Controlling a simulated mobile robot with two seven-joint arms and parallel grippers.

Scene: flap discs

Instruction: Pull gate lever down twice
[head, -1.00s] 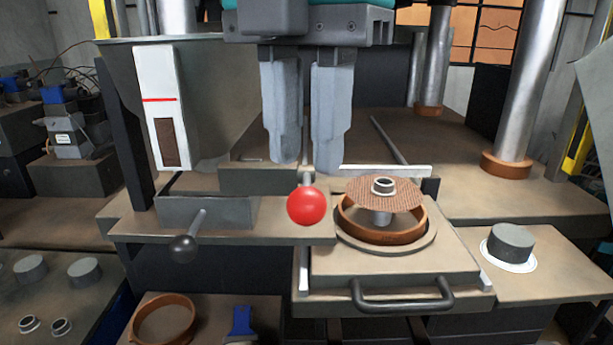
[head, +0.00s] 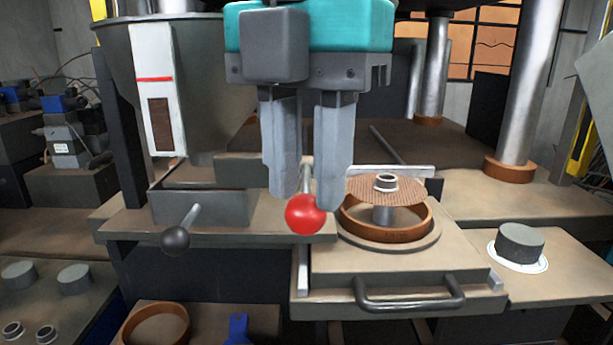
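A lever with a red ball knob (head: 305,214) stands in front of the machine, its thin rod rising behind the knob. A second lever with a black ball knob (head: 176,239) sticks out at the left, below a grey tray-like box. The frames do not label which is the gate lever. My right gripper (head: 309,200) points down from above, at the red knob. Its two grey fingers are apart, with a gap between them. The knob overlaps the fingertips in the picture; I cannot tell whether they touch it. My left gripper is not in view.
A brown flap disc (head: 408,190) sits over an orange-brown ring (head: 372,228) on a plate with a front handle (head: 410,298), right of the red knob. A dark cylinder (head: 520,243) stands farther right. A hopper (head: 200,60) with a gauge rises at the left.

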